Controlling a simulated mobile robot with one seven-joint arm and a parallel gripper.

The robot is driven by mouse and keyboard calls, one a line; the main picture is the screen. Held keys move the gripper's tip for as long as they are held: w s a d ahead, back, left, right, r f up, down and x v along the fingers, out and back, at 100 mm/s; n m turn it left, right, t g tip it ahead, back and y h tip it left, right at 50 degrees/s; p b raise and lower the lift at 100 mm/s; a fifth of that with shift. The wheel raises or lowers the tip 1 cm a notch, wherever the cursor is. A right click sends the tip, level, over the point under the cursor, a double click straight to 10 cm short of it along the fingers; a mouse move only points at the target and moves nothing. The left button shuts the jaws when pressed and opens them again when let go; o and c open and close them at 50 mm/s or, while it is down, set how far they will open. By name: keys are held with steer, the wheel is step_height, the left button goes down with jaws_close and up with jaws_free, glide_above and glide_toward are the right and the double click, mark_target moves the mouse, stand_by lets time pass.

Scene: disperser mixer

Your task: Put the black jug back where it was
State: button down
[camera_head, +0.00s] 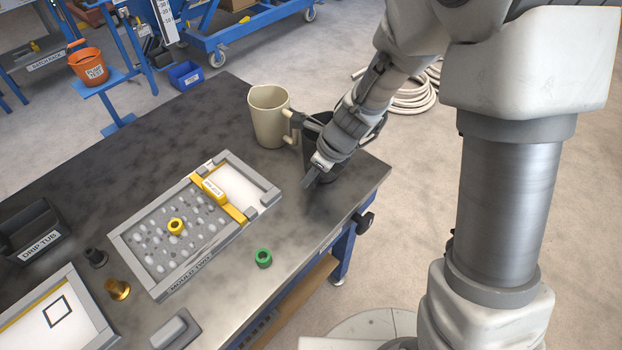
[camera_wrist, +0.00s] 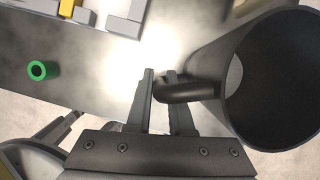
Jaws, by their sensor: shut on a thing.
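The black jug (camera_wrist: 270,85) fills the right of the wrist view, its open mouth toward the camera and its handle pointing left. My gripper (camera_wrist: 160,82) has its fingers on either side of that handle and is shut on it. In the head view the black jug (camera_head: 318,128) is mostly hidden behind my wrist, at the right end of the dark table, close to the beige jug. My gripper (camera_head: 312,176) shows there low over the tabletop. I cannot tell whether the jug's base touches the table.
A beige jug (camera_head: 268,118) stands just left of the black one. The mould tray (camera_head: 190,225) with a yellow bar lies left. A green ring (camera_head: 263,257) sits near the front edge. Bare tabletop (camera_head: 320,205) lies between tray and right edge.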

steer(key=shift+f, duration=0.1)
steer(key=shift+f, duration=0.1)
steer(key=c, duration=0.8)
jaws_free()
